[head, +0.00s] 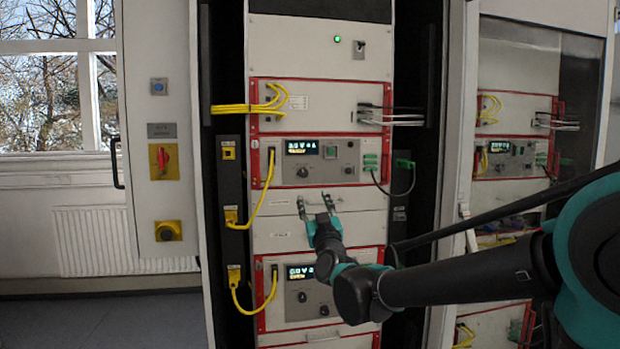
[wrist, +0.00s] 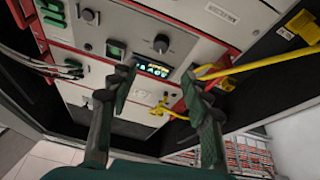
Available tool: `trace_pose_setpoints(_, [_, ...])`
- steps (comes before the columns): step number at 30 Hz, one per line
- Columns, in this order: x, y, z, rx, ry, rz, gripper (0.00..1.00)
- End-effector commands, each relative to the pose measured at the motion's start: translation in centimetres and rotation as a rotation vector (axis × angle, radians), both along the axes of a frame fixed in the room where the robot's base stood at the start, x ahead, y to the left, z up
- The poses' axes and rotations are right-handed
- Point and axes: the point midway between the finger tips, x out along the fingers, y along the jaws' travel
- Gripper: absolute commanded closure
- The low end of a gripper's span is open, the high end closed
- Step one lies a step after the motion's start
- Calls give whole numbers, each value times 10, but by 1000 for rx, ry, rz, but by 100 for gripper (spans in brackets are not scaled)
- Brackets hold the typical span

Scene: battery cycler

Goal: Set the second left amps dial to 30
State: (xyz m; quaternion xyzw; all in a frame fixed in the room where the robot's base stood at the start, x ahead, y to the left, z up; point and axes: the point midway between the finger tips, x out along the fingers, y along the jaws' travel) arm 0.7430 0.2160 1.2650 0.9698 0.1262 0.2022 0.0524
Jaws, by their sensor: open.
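The rack (head: 318,50) holds an upper unit with a lit display (head: 302,147), a dark dial (head: 302,172) below it and a smaller knob (head: 349,170) to the right. The dial also shows in the wrist view (wrist: 161,43), which sees the panel roughly upside down. Dial labels and pointer setting are too small to read. A lower unit has a display (head: 300,272) and two dials, one at left (head: 302,297). My gripper (head: 314,203) is open and empty, below the upper unit in the head picture. In the wrist view its fingertips (wrist: 157,80) are apart, with the display showing between them.
Yellow cables (head: 263,190) loop at the left of both units. Green connectors (head: 371,163) with a dark cable sit at the upper unit's right. A drawer handle (head: 322,337) is at the bottom. A red switch (head: 163,160) is on the left cabinet.

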Motion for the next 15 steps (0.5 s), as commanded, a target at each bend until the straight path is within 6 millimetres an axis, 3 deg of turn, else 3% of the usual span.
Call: trace_pose_setpoints(15, [91, 27, 38, 0, 1, 0, 52])
